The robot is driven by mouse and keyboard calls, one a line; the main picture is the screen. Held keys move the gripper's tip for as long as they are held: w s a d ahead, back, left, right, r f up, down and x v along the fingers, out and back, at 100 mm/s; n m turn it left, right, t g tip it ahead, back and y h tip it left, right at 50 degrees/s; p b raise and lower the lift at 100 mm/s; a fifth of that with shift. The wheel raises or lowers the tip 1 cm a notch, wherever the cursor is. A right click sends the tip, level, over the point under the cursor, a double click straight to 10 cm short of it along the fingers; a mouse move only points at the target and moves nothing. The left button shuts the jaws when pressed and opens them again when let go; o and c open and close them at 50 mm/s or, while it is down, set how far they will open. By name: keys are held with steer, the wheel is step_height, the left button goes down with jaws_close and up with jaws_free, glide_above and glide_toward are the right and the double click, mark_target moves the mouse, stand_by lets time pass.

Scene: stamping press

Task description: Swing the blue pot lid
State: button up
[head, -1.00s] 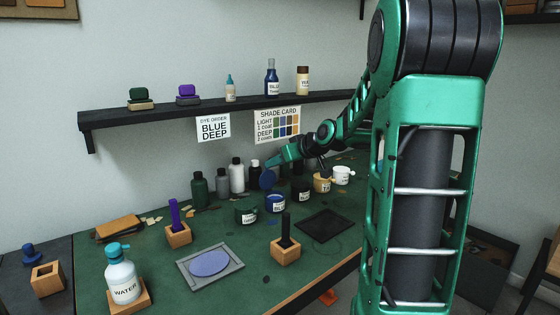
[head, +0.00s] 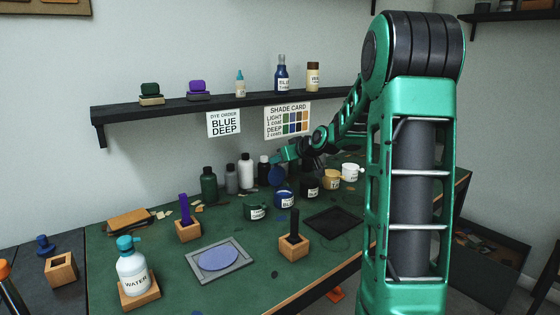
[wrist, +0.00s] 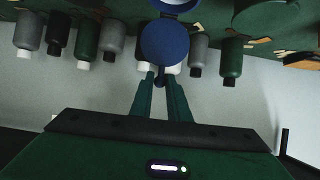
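The blue pot (head: 285,201) stands on the green bench in a row of dye pots, its label facing me. Its round blue lid (head: 277,175) stands raised, tilted up at the pot's back edge. In the wrist view the lid (wrist: 165,42) is a blue disc beside part of the pot (wrist: 180,5). My gripper (wrist: 160,78) has its two green fingers on either side of a small dark tab at the lid's edge, and looks shut on it. In the head view my gripper (head: 284,155) is small, just above the lid; finger contact is hard to see there.
A green pot (head: 256,212) stands left of the blue pot; black (head: 309,187), ochre (head: 332,179) and white (head: 350,172) pots stand right. Several bottles (head: 246,171) stand close behind. A shelf (head: 190,108) runs above. The front bench holds a framed pad (head: 248,262) and wooden holders.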

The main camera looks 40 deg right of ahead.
steer(key=shift+c, duration=0.5)
steer(key=s, duration=0.3)
steer(key=shift+f, duration=0.1)
steer(key=shift+s, duration=0.1)
steer(key=shift+s+f, duration=0.25)
steer(key=shift+s, duration=0.45)
steer(key=shift+s+f, duration=0.25)
steer(key=shift+s, duration=0.45)
steer(key=shift+s+f, duration=0.45)
steer(key=shift+s, duration=0.2)
steer(key=shift+s+f, duration=0.45)
steer(key=shift+s, duration=0.15)
